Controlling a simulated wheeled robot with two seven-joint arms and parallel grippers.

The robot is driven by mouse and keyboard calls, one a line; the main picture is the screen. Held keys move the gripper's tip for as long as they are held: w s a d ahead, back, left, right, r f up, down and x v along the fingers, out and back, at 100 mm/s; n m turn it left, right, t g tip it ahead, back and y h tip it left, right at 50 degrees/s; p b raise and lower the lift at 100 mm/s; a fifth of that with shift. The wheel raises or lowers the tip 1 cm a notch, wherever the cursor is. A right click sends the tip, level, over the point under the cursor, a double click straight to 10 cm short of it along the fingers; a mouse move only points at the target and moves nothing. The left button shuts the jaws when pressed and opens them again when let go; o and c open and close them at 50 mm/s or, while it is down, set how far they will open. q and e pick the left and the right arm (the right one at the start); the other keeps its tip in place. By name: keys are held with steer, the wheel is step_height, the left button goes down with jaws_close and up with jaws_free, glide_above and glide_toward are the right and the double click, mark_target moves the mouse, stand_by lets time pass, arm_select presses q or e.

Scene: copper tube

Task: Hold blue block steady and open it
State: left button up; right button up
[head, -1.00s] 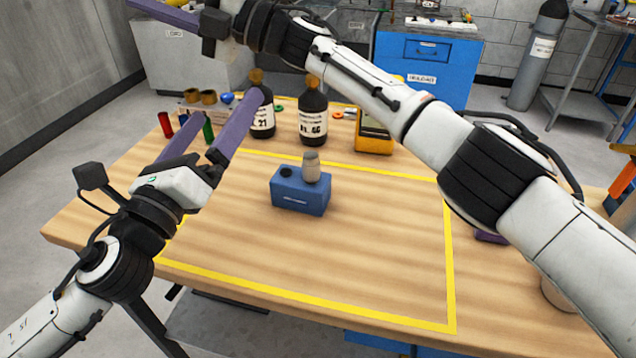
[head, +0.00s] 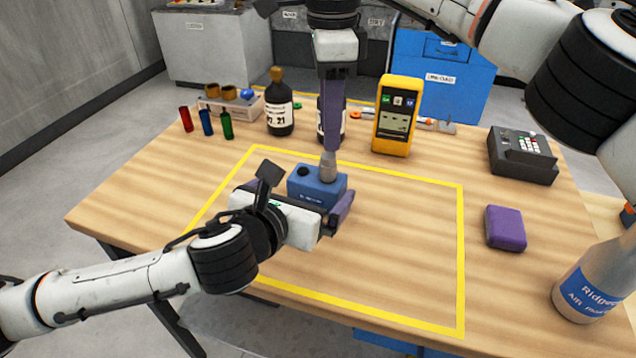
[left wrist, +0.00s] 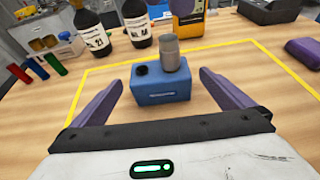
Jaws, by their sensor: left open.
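The blue block (head: 304,184) stands upright on the table inside the yellow outline, with a dark round spot and a grey-beige cylindrical cap (head: 328,168) on top. My left gripper (head: 316,200) is open on the near side of the block, partly hiding it in the head view. In the left wrist view the block (left wrist: 160,91) is ahead, between the spread purple fingers, with gaps on both sides. My right gripper (head: 329,148) points straight down at the cap, its fingers looking close together. I cannot tell whether they touch or grip the cap.
Dark bottles (head: 280,115), a yellow meter (head: 396,118) and small coloured tubes (head: 206,123) stand behind the outline. A purple block (head: 506,228), a keypad device (head: 522,155) and a large bottle (head: 590,285) are on the right. The front of the outlined area is clear.

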mark_target(323, 177)
arm_select(q)
steer(key=x, duration=0.7)
steer(key=shift+w+d, duration=0.1)
steer(key=shift+w, duration=0.2)
